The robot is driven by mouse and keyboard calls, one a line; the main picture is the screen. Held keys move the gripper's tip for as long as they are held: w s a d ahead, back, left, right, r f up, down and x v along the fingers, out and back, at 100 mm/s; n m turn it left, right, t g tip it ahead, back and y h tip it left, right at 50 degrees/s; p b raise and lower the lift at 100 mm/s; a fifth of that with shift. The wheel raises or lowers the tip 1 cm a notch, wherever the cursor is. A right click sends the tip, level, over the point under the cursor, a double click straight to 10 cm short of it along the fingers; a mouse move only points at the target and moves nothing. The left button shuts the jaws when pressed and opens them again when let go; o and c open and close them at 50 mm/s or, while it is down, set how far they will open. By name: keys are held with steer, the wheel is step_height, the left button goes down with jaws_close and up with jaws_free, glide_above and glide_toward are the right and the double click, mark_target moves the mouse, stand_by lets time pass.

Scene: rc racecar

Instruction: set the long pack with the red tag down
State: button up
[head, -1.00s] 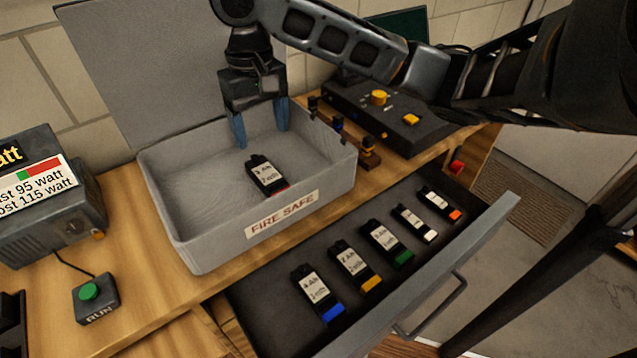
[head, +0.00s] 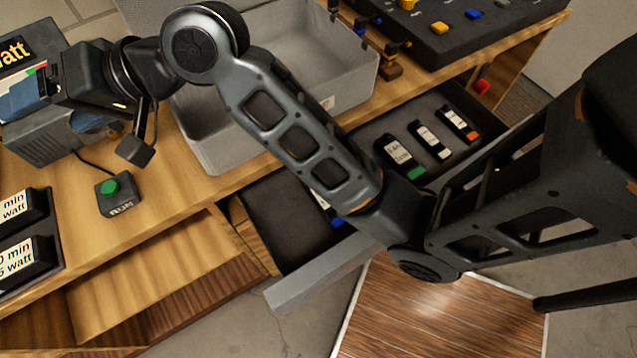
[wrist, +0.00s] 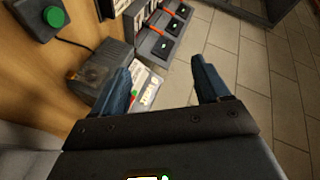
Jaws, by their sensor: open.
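The long pack with the red tag does not show now. The grey fire-safe box (head: 335,60), where it lay a second ago, is partly hidden behind my arm. The visible right part of the box floor is bare.
The open drawer (head: 285,295) holds packs with green, white, orange and blue tags; my arm covers part of it. A RUN button (head: 110,188) stands on the bench. Black labelled blocks (head: 20,262) are at far left. A black control panel (head: 460,25) is at back right.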

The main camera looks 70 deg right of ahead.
steer(key=s+f+m+t+h, duration=0.1)
steer(key=s+f+h, duration=0.2)
steer(key=s+f, duration=0.45)
steer(key=s+f+m+t+h, duration=0.1)
steer(key=s+f+h, duration=0.3)
steer(key=s, duration=0.7)
steer(key=s+d+r+n, duration=0.1)
steer(key=s+d+n, duration=0.2)
steer(key=s, duration=0.7)
steer(key=s+d+r+n, duration=0.1)
steer(key=s+d+n, duration=0.3)
steer(key=s, duration=0.6)
steer(key=shift+s+d+n+h, duration=0.2)
steer(key=shift+n+h, duration=0.2)
steer(key=shift+n, duration=0.3)
